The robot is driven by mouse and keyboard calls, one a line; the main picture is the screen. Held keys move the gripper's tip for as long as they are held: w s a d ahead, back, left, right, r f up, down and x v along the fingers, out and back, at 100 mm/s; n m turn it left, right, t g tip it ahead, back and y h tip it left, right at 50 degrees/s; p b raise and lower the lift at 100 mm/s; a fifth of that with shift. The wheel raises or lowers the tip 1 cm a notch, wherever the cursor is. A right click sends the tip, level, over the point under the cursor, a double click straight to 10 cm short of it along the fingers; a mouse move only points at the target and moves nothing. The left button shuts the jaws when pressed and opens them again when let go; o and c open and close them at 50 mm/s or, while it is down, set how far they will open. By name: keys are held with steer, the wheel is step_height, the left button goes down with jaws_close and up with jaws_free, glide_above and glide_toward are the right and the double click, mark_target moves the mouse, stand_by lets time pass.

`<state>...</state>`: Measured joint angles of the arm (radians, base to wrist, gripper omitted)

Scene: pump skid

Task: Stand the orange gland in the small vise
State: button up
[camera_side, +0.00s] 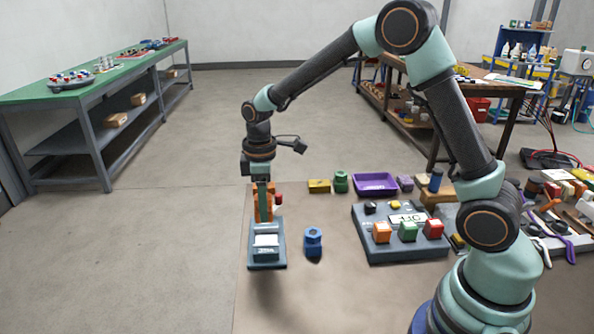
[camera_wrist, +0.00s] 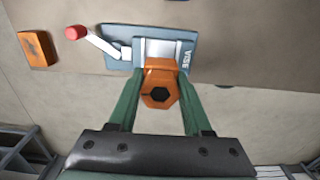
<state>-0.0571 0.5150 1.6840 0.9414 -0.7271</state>
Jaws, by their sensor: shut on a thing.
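The orange gland (camera_wrist: 160,82), with a hexagonal dark opening facing the wrist camera, is between the two green fingers of my gripper (camera_wrist: 160,103). In the side view my gripper (camera_side: 263,208) points down, and one finger hides much of the gland. The small grey vise (camera_side: 266,246) is on the work surface just below. Its light jaw area also shows in the wrist view (camera_wrist: 168,50), partly covered by the gland. I cannot tell whether the gland touches the vise. The vise's red-knobbed handle (camera_wrist: 75,32) sticks out on its far side.
An orange block (camera_wrist: 37,50) lies beyond the handle. A blue hexagonal part (camera_side: 313,242) stands right of the vise. A control box with coloured buttons (camera_side: 407,238), a purple tray (camera_side: 375,184) and a green part (camera_side: 341,182) are farther right and back. The surface left of the vise is clear.

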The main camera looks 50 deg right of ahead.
steer(key=shift+f, duration=2.1)
steer(key=shift+f, duration=1.15)
steer(key=o, duration=1.3)
steer(key=shift+c, duration=0.2)
